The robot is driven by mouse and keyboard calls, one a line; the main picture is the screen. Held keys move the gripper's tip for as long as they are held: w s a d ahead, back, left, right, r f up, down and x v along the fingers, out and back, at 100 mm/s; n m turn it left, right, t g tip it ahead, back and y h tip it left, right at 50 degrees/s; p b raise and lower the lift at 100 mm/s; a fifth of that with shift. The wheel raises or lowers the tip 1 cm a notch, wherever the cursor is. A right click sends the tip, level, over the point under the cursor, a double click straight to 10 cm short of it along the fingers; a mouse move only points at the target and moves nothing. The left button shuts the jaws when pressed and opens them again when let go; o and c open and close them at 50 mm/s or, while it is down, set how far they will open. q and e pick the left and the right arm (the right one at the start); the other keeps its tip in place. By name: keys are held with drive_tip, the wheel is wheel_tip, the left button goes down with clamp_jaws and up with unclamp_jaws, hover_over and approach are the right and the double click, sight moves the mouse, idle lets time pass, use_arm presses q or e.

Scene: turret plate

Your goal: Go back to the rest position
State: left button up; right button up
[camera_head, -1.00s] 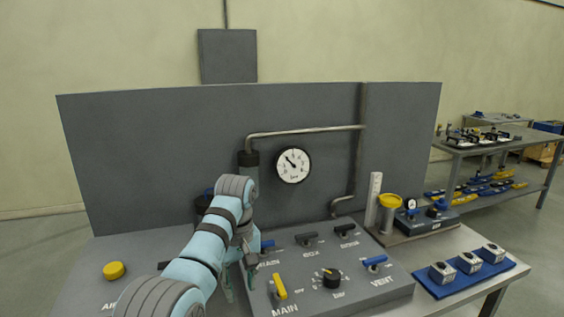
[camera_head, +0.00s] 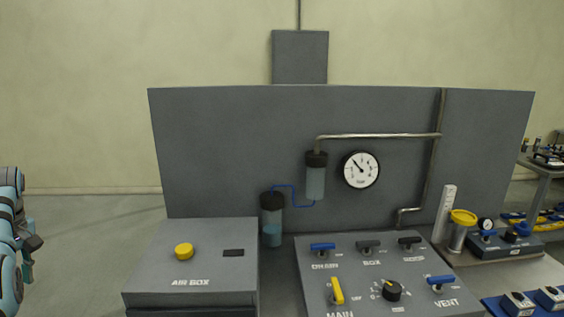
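My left arm shows at the left edge of the head view, with its gripper (camera_head: 28,268) hanging down beside the bench, clear of the panel. The gripper is small and partly hidden by the arm, so I cannot tell whether it is open. My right gripper is out of view. The valve panel (camera_head: 352,290) carries a yellow MAIN handle (camera_head: 337,291), blue handles at DRAIN (camera_head: 322,247) and VENT (camera_head: 440,281), two dark handles and a black knob (camera_head: 392,291). Nothing of mine touches it.
The air box (camera_head: 190,281) with a yellow button (camera_head: 184,251) stands at the left. A gauge (camera_head: 361,170), pipes and a filter (camera_head: 316,178) sit against the grey backboard (camera_head: 240,140). Floor between arm and bench is free.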

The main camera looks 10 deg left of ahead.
use_arm(q)
drive_tip(key=s+a+f+m+g+y, duration=0.1)
drive_tip(key=s+a+f+m+y, duration=0.25)
drive_tip(key=a+f, duration=0.35)
drive_tip(key=s+a+f+m+y, duration=0.3)
drive_tip(key=a+f+m+y, duration=0.15)
drive_tip(key=f, duration=0.55)
drive_tip(key=s+a+f+m+t, duration=0.2)
drive_tip(key=s+f+m+t, duration=0.3)
drive_tip(key=s+f+m, duration=0.85)
drive_tip(key=s+d+f+g+h, duration=0.1)
drive_tip(key=s+d+f+h, duration=0.15)
drive_tip(key=d+f, duration=0.9)
drive_tip(key=s+d+f+h, duration=0.2)
drive_tip(key=s+d+f, duration=0.2)
drive_tip(key=d+f, duration=0.75)
drive_tip(key=s+d+f+n+h, duration=0.1)
drive_tip(key=d+f+h, duration=0.1)
drive_tip(key=d, duration=1.3)
drive_tip(key=s+d+f+n+h+b, duration=0.1)
drive_tip(key=d+f, duration=0.3)
drive_tip(key=d, duration=1.1)
drive_tip(key=shift+h, duration=0.75)
